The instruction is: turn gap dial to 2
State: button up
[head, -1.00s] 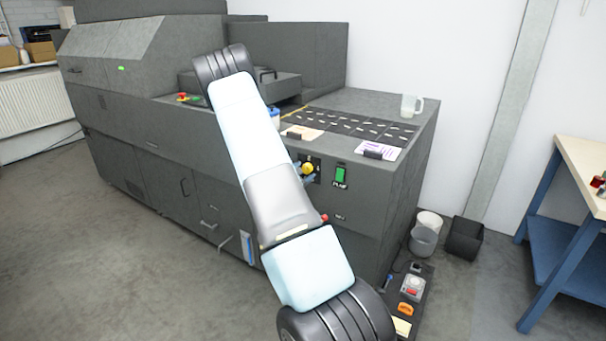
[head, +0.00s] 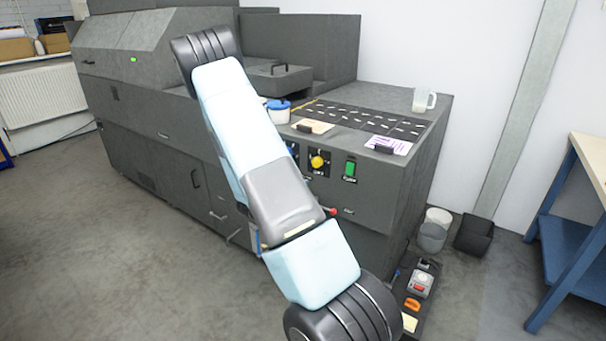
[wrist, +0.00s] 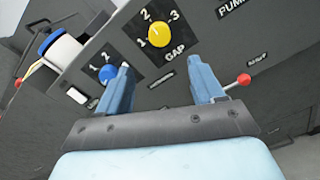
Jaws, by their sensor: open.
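The gap dial (wrist: 158,36) is a round yellow knob on a dark plate marked 1, 2 and 3, with GAP printed below. I cannot clearly tell which number it points to. In the head view the yellow dial (head: 318,161) shows on the machine's front, right of my arm. My gripper (wrist: 160,64) is open and empty in the wrist view. Its two blue fingers are apart, with the dial beyond their tips, roughly between them in the picture. In the head view the gripper is hidden behind my arm.
A blue dial (wrist: 107,74) marked 1 and 2 sits close to the left finger. A red-tipped lever (wrist: 243,79) sticks out by the right finger. A green PUMP switch (head: 350,169) is right of the dial. A blue-and-white pot (head: 278,110) stands on the ledge above.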

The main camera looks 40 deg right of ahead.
jog(key=shift+v, duration=1.15)
jog(key=s+a+r+m+g+y, duration=0.35)
jog(key=s+r+m, duration=0.25)
jog(key=s+r, duration=0.2)
jog(key=s+a+r+m+g+y, duration=0.2)
jog(key=s+r+m+g, duration=0.2)
jog(key=s+r+m, duration=0.4)
jog(key=s+a+r+m+t+y, duration=0.1)
jog(key=s+a+r+t+y, duration=0.2)
jog(key=a, duration=0.7)
jog(key=s+a+r+m+t+y, duration=0.1)
jog(key=s+a+r+t+y, duration=0.3)
jog(key=s+a+r+y, duration=0.4)
jog(key=s+a+r, duration=0.2)
jog(key=a, duration=0.1)
jog(key=shift+s+a, duration=0.15)
jog(key=shift+s, duration=0.05)
jog(key=shift+c, duration=0.2)
